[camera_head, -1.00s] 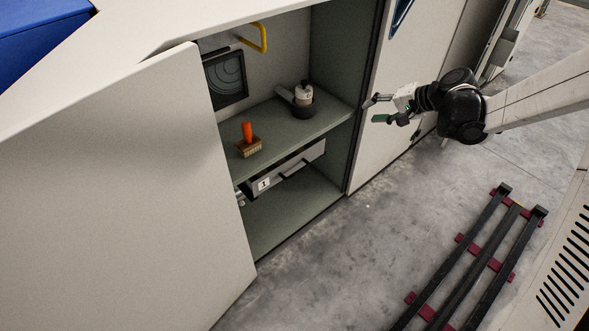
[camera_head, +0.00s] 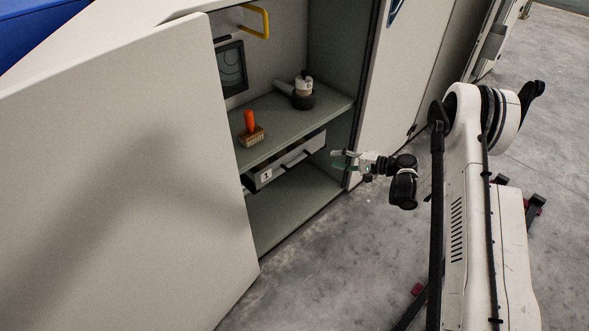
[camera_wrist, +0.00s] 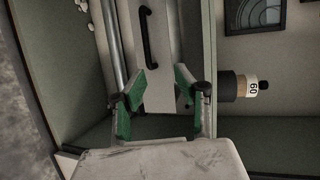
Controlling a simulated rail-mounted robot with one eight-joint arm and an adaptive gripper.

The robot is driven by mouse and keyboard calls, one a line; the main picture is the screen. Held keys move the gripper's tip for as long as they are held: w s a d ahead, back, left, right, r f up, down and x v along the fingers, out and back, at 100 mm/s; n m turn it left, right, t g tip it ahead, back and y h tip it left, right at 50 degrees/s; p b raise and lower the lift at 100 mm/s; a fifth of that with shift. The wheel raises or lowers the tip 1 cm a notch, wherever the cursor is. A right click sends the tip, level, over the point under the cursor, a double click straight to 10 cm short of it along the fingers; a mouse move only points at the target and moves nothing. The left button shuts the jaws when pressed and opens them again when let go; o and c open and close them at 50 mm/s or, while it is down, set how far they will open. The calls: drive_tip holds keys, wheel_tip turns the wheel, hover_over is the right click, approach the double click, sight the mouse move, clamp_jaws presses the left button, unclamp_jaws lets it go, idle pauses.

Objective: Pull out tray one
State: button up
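Tray one (camera_head: 287,161) is a grey drawer under the cabinet shelf, with a white label reading 1 (camera_head: 266,175) and a dark bar handle (camera_head: 296,158) on its front. It looks pushed in. My gripper (camera_head: 341,160) is at the right side of the cabinet opening, to the right of the handle and apart from it. In the wrist view my gripper (camera_wrist: 158,100) has its green-padded fingers spread with nothing between them. The tray front (camera_wrist: 165,60) and its handle (camera_wrist: 148,36) show just beyond the fingertips.
On the shelf (camera_head: 275,125) above stand a brush with an orange handle (camera_head: 250,125) and a dark round item with a white top (camera_head: 302,92). The open cabinet door (camera_head: 130,180) stands at left. The lower compartment (camera_head: 290,208) looks empty. A dark rack (camera_head: 535,208) lies on the floor at right.

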sight(302, 163)
drive_tip(key=shift+y, duration=0.4)
drive_tip(key=w+a+f+b, duration=0.1)
drive_tip(key=a+f, duration=0.1)
drive_tip(key=a, duration=0.2)
drive_tip(key=w+a+f+b, duration=0.1)
drive_tip(key=a+f, duration=0.1)
drive_tip(key=a, duration=0.3)
drive_tip(key=w+a+f+b, duration=0.1)
drive_tip(key=a+f+b, duration=0.1)
drive_tip(key=a, duration=0.2)
drive_tip(key=shift+w+a, duration=0.2)
drive_tip(key=shift+a, duration=0.1)
clamp_jaws()
